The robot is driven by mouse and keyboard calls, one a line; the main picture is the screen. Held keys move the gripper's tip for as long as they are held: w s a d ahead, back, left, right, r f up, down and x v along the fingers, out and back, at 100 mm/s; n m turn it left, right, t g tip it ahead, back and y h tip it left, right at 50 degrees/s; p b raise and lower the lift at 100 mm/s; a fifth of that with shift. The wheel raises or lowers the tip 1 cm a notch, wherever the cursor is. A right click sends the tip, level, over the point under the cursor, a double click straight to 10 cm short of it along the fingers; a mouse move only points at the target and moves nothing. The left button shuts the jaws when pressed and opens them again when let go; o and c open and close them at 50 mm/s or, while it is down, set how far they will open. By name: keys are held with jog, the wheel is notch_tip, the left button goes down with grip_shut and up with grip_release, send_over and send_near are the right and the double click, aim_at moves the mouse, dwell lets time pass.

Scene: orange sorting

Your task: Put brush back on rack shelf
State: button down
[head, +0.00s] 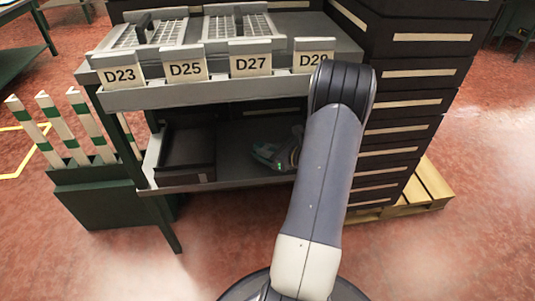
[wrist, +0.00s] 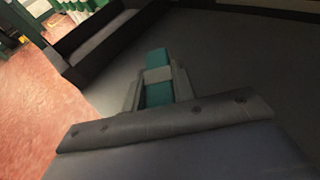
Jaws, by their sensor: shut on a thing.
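The rack has an upper shelf (head: 200,93) with labels D23, D25, D27 and D29 and a dark lower shelf (head: 235,172). My gripper (head: 277,157) is inside the lower bay, low over the lower shelf, partly hidden by my arm. In the wrist view my gripper (wrist: 158,85) is shut on the brush (wrist: 157,58), of which a teal part with a pale grey band shows between the fingers. The dark shelf surface (wrist: 225,60) lies beyond it. I cannot tell whether the brush touches the shelf. The rest of the brush is hidden.
A black open box (head: 187,155) sits at the left of the lower shelf; its wall also shows in the wrist view (wrist: 100,35). A green holder (head: 110,190) with striped posts stands left of the rack. Stacked dark crates (head: 410,110) stand right on a wooden pallet (head: 430,185).

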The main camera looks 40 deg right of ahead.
jog(key=shift+f, duration=0.15)
jog(key=c, duration=1.2)
grip_release()
jog(key=shift+f, duration=0.15)
jog(key=shift+o, duration=0.2)
jog(key=shift+r, duration=0.3)
jog(key=p+v, duration=0.3)
jog(key=v, duration=0.7)
jog(key=shift+s+d, duration=0.2)
jog(key=shift+s, duration=0.1)
jog(key=shift+s+d+r+p, duration=0.15)
jog(key=shift+s+p, duration=0.2)
jog(key=shift+s, duration=0.35)
